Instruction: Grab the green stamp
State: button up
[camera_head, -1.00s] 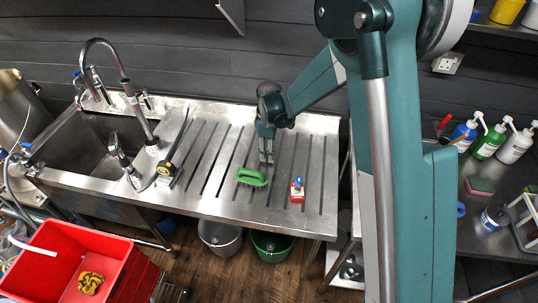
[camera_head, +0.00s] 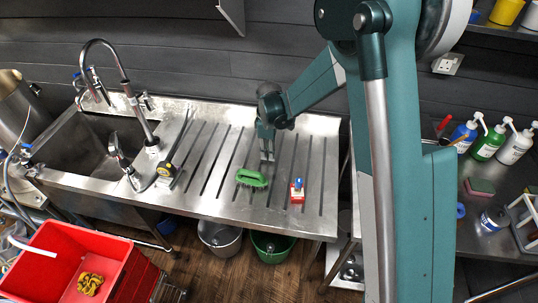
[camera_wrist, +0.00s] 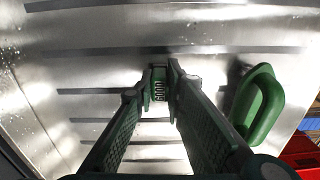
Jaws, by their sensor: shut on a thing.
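My gripper (camera_head: 266,156) is low over the ribbed steel drainboard. In the wrist view its fingers (camera_wrist: 160,88) are close together around a small green piece with dark stripes (camera_wrist: 159,93), which seems to be the green stamp. Most of it is hidden by the fingers, and I cannot tell whether it touches the board. In the head view I cannot make it out at the fingertips.
A red and blue stamp-like piece (camera_head: 297,191) stands to the right. A yellow-black tool (camera_head: 167,170) and sink (camera_head: 85,145) are left.

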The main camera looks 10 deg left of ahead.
jog(key=shift+r, duration=0.1)
jog(key=shift+r+p, duration=0.35)
jog(key=shift+r, duration=4.6)
jog(key=shift+a, duration=0.1)
